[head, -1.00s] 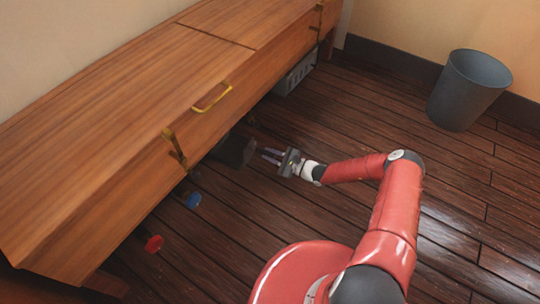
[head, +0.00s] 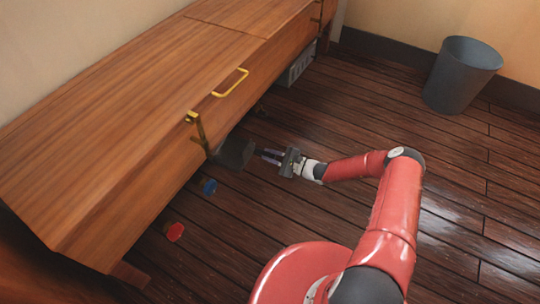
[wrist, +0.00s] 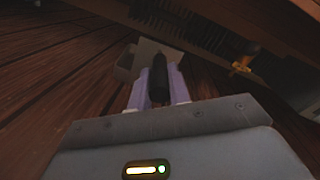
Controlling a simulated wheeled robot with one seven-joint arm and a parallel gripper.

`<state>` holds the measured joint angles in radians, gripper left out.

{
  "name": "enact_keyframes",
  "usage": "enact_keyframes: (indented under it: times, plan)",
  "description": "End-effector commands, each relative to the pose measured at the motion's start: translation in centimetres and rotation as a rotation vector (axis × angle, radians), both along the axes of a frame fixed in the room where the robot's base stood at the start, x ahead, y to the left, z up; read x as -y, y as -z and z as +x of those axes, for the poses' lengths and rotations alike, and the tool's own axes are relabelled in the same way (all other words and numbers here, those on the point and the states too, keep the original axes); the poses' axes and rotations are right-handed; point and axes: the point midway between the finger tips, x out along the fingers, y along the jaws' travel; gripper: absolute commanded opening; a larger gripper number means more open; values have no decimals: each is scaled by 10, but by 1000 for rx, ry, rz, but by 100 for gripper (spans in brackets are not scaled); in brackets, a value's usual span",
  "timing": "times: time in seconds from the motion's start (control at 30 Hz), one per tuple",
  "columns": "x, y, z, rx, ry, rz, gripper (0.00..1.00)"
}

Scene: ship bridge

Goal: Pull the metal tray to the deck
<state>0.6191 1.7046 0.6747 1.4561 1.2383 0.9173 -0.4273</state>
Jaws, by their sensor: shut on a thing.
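The metal tray (head: 234,153) is a dark grey, pan-like thing on the deck at the cabinet's lower front edge. Its far side meets the cabinet's edge in the picture, so I cannot tell how much is hidden beneath. My gripper (head: 268,156) is low over the deck, to the right of the tray, pointing at it. In the wrist view my gripper (wrist: 160,88) is shut on the tray's dark handle (wrist: 159,78), with a purple finger on each side. The tray's pale grey body (wrist: 150,53) shows beyond the fingertips.
The long wooden cabinet (head: 150,120) with yellow handles (head: 231,82) overhangs the deck. A blue thing (head: 209,187) and a red thing (head: 174,232) lie near its front. A grey crate (head: 297,66) sits under its far end. A grey bin (head: 460,75) stands far right. The middle deck (head: 300,210) is clear.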

Motion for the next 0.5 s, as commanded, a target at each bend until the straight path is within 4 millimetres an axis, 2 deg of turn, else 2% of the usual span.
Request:
enact_keyframes:
  times: [0.37,0.4,0.5]
  plan:
    - [0,-1,0,1,-2,1,0]
    - [0,-1,0,1,-2,1,23]
    - [0,-1,0,1,-2,1,36]
